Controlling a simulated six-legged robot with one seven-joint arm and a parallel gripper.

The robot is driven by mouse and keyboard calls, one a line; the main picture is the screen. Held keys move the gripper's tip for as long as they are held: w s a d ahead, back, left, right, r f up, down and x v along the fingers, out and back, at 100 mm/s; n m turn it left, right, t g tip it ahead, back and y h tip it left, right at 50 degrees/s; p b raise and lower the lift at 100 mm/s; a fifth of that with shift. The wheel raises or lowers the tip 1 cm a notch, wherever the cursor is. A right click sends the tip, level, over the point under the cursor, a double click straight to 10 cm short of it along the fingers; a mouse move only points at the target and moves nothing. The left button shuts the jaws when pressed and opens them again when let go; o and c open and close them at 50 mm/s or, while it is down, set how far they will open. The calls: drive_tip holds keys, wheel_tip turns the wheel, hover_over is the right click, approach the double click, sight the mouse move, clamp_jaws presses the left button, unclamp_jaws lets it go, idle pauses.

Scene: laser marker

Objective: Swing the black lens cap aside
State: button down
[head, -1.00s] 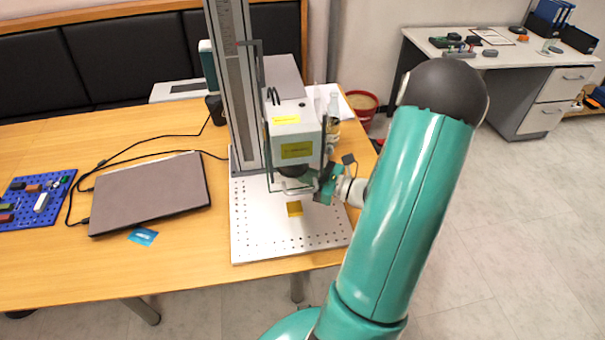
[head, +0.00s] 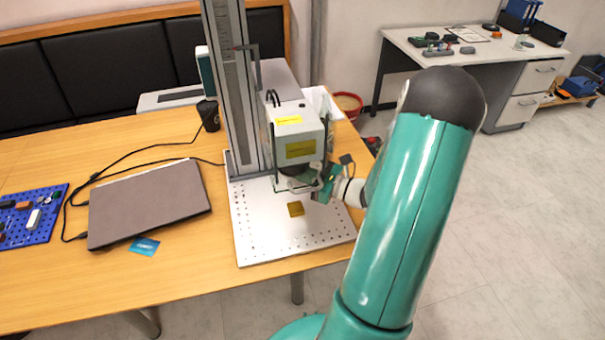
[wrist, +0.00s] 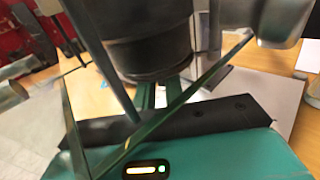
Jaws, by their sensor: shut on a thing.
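The laser marker head (head: 298,135) is a white box with yellow labels, held on a tall column above a perforated plate (head: 265,235). A dark round lens with the black lens cap sits under it, small and partly hidden in the head view. In the wrist view the black lens cap (wrist: 155,74) shows as the lower rim of a large black cylinder. My gripper (head: 318,186) is at the right side of the lens, below the head. Its green fingers (wrist: 160,95) reach to the cap and are shut on it. The exact contact is hidden.
Clear guard panels (wrist: 85,115) and thin rods surround the lens close to my gripper. A small gold block (head: 296,209) lies on the plate. A laptop (head: 150,203), cables and a blue pegboard (head: 32,215) are on the left.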

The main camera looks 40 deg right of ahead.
drive_tip(key=c, duration=1.5)
unclamp_jaws()
drive_tip(key=shift+o, duration=0.2)
drive_tip(key=v, duration=1.3)
drive_tip(key=shift+s, duration=0.4)
drive_tip(key=shift+d+f, duration=0.1)
